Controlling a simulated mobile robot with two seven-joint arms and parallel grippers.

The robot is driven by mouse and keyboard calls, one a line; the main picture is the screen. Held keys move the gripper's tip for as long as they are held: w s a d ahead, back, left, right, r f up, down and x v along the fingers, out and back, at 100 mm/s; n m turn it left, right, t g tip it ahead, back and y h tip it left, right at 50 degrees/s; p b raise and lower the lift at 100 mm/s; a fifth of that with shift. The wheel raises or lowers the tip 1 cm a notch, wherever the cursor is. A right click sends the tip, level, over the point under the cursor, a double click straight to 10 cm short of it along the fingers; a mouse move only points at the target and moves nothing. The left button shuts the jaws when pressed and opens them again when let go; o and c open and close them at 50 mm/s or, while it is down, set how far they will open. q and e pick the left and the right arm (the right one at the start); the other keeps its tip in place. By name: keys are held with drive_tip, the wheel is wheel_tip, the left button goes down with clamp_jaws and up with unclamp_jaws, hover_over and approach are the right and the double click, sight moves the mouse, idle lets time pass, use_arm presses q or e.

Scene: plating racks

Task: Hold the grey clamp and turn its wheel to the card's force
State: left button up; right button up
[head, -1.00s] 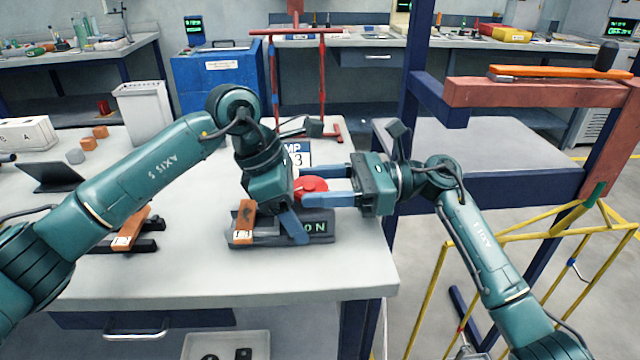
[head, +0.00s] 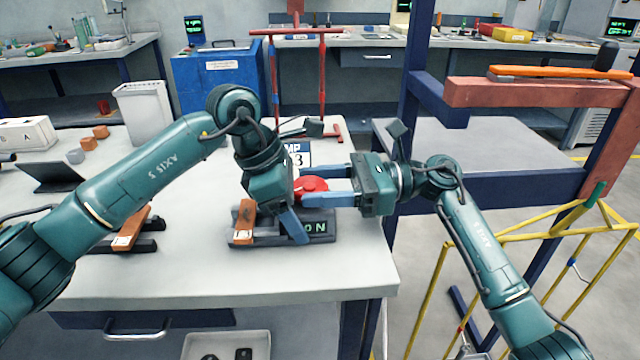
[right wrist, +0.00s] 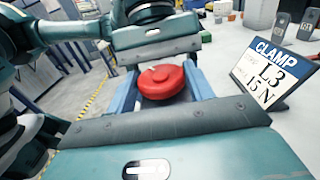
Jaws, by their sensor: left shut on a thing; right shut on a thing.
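The grey clamp (head: 268,240) lies near the bench's front edge, with an orange-brown bar (head: 244,222) at its left end. Its green display (head: 315,227) shows "0 N", with its left part hidden by my left finger. My left gripper (head: 280,222) reaches down from above and is shut on the clamp body. My right gripper (head: 328,186) comes in level from the right, shut on the red wheel (head: 312,188). The wheel (right wrist: 162,82) sits between its two blue fingers in the right wrist view. The card (right wrist: 272,75) behind reads "CLAMP", what looks like "L3", and "15 N".
Another dark clamp-like piece with an orange bar (head: 130,230) lies left on the bench. A dark tablet-like stand (head: 52,177) and small blocks (head: 88,142) are farther left. A red frame (head: 322,80) stands behind. The bench (head: 340,265) is bare at the front right.

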drive_tip(key=o, duration=1)
drive_tip(key=d, duration=1.2)
drive_tip(key=shift+w, duration=0.15)
